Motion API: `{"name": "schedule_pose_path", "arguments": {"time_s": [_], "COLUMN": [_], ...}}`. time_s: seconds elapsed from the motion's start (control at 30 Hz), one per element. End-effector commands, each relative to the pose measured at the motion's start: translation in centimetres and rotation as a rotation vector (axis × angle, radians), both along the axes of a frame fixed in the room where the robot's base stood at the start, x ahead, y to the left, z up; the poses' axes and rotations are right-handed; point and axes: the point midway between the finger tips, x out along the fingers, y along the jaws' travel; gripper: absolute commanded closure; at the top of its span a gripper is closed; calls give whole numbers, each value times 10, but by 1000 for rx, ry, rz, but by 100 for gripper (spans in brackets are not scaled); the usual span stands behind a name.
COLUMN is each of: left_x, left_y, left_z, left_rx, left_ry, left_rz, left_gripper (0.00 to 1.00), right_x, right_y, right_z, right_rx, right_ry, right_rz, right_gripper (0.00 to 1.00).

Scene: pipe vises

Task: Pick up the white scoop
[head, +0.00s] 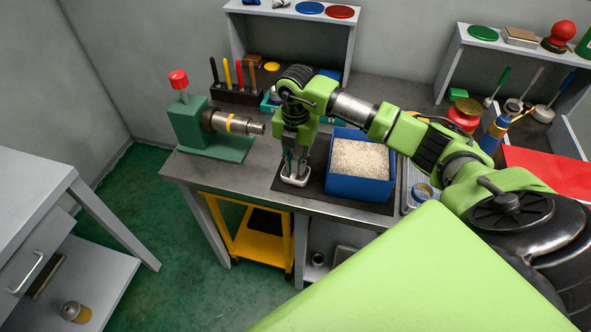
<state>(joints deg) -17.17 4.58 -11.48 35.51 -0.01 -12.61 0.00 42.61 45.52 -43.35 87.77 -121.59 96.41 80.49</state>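The white scoop (293,180) is a small white piece on the dark mat, just left of the blue bin (358,190). My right gripper (296,166) points down from above, with its fingertips at the scoop. The fingers cover part of the scoop, and I cannot tell whether they are closed on it. The blue bin is filled with pale granules. My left gripper is not in view.
A green vise (207,131) with a red knob stands left on the grey workbench (262,160). A tool rack (238,94) and shelves stand behind. A yellow cart (262,240) is under the bench.

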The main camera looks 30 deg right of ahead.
Motion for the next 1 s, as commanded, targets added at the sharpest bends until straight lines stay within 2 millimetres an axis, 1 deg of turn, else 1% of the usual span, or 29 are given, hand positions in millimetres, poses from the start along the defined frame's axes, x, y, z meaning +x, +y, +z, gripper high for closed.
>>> {"name": "schedule_pose_path", "arguments": {"time_s": [0.27, 0.37, 0.47, 0.7, 0.8, 0.9, 1.0], "left_x": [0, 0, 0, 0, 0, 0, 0], "left_y": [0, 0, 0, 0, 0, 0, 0], "left_z": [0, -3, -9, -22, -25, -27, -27], "left_rx": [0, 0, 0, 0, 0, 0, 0], "left_ry": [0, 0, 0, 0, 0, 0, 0], "left_rz": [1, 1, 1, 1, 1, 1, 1], "left_gripper": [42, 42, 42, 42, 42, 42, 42], "right_x": [0, 1, 2, 2, 1, 1, 0], "right_y": [0, 0, 0, 0, 0, 0, 0], "right_z": [1, 7, 21, 70, 86, 96, 100], "right_rx": [0, 0, -1, 0, 1, 0, 0], "right_ry": [-1, -4, -6, -7, -4, -3, -1], "right_rz": [0, -1, 0, 0, 0, -1, -1], "right_gripper": [100, 100, 100, 100, 100, 100, 100]}}
